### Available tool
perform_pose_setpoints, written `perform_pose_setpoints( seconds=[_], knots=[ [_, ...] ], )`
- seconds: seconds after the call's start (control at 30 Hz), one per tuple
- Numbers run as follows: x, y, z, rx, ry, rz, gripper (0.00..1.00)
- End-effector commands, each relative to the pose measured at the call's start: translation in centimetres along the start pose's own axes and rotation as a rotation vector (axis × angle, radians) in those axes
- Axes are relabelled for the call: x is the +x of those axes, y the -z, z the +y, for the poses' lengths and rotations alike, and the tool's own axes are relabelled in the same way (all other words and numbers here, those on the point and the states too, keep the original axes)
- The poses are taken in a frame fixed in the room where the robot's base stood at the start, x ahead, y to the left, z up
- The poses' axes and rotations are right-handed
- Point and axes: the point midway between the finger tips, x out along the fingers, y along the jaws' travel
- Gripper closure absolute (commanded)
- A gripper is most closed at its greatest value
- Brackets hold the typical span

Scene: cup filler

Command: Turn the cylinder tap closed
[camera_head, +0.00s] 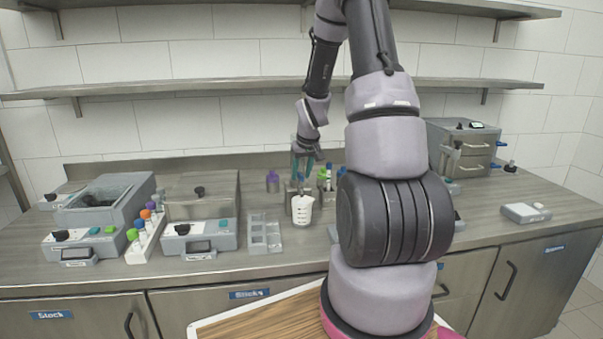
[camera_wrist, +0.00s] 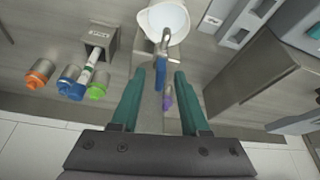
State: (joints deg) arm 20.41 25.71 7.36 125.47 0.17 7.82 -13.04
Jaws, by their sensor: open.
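The tap has a blue handle (camera_wrist: 160,76) and a metal spout (camera_wrist: 165,40) reaching over a white cup (camera_wrist: 165,14) in the wrist view. In the head view the blue handle (camera_head: 300,180) shows just above the white cup (camera_head: 302,209), which stands on the counter in front of the metal dispenser. My gripper (camera_wrist: 159,82) is open, its two green fingers on either side of the blue handle, with gaps visible on both sides. In the head view my gripper (camera_head: 304,160) points down over the tap. Exact height above the handle cannot be told.
A purple-capped item (camera_wrist: 168,102) shows between the fingers, farther back. Orange (camera_wrist: 37,75), blue and green caps stand at the left of the wrist view. A compartment tray (camera_head: 264,236) lies left of the cup. Shelves (camera_head: 200,90) run above the counter.

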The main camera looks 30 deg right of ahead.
Motion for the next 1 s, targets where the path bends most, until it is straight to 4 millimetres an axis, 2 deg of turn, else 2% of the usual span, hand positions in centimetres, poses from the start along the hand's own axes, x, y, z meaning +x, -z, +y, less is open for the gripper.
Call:
perform_pose_setpoints(
  seconds=[0.03, 0.13, 0.17, 0.63, 1.0],
  knots=[
    [-0.01, 0.00, 0.00, 0.000, 0.000, 0.000, 0.55],
    [-0.02, 0.01, 0.00, 0.000, 0.000, 0.000, 0.93],
    [-0.02, 0.00, 0.00, 0.000, 0.000, 0.000, 1.00],
    [-0.04, 0.01, 0.22, -0.050, 0.023, 0.001, 1.00],
    [0.02, 0.06, 0.66, -0.297, 0.127, 0.002, 1.00]
  ],
)
